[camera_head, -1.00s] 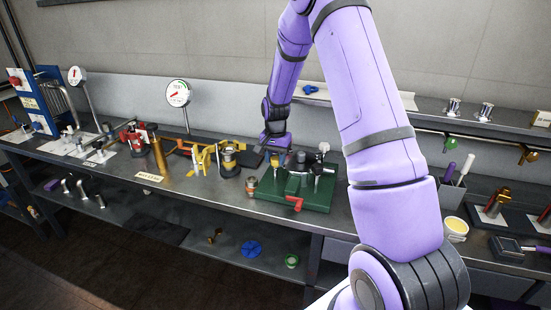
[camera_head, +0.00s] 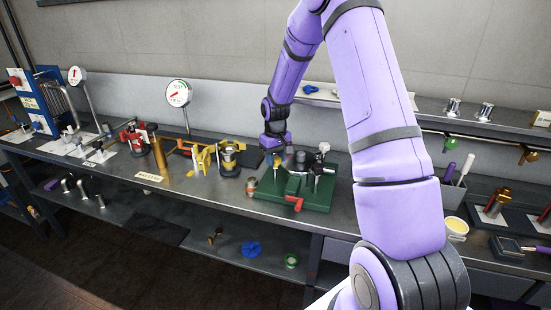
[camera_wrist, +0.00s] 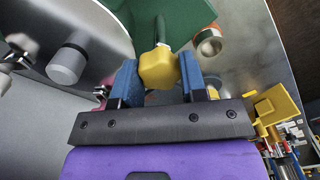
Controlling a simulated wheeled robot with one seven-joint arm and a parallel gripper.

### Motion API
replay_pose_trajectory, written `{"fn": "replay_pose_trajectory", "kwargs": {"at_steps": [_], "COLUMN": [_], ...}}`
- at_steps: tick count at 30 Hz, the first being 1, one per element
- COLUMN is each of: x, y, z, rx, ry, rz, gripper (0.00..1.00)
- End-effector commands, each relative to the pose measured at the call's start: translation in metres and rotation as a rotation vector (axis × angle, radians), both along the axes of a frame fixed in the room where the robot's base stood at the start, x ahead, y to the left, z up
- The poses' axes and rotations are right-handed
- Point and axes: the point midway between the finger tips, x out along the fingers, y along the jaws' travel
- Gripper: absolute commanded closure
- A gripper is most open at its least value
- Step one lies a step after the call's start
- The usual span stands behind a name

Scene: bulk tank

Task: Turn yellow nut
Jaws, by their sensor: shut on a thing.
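The yellow nut (camera_wrist: 158,68) sits between the two blue fingers of my gripper (camera_wrist: 160,82) in the wrist view, with a dark stud showing just beyond it. My gripper is shut on it. In the head view my gripper (camera_head: 275,160) points down at the left part of the green fixture (camera_head: 312,200). The green base also shows in the wrist view (camera_wrist: 185,15).
A grey cylinder (camera_wrist: 68,60) stands left of the fingers in the wrist view. A red handle (camera_head: 294,203) sticks out at the fixture's front. A copper-coloured fitting (camera_head: 252,186) and a yellow-and-black device (camera_head: 228,160) stand to the left. A white-and-yellow cup (camera_head: 456,228) stands at right.

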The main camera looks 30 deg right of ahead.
Motion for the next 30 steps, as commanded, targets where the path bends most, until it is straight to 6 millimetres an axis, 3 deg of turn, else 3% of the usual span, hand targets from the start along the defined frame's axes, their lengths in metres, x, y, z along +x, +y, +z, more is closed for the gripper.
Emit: {"fn": "replay_pose_trajectory", "kwargs": {"at_steps": [30], "x": [0.0001], "y": [-0.0008], "z": [0.0003], "rx": [0.000], "ry": [-0.001], "rz": [0.963], "gripper": [0.84]}}
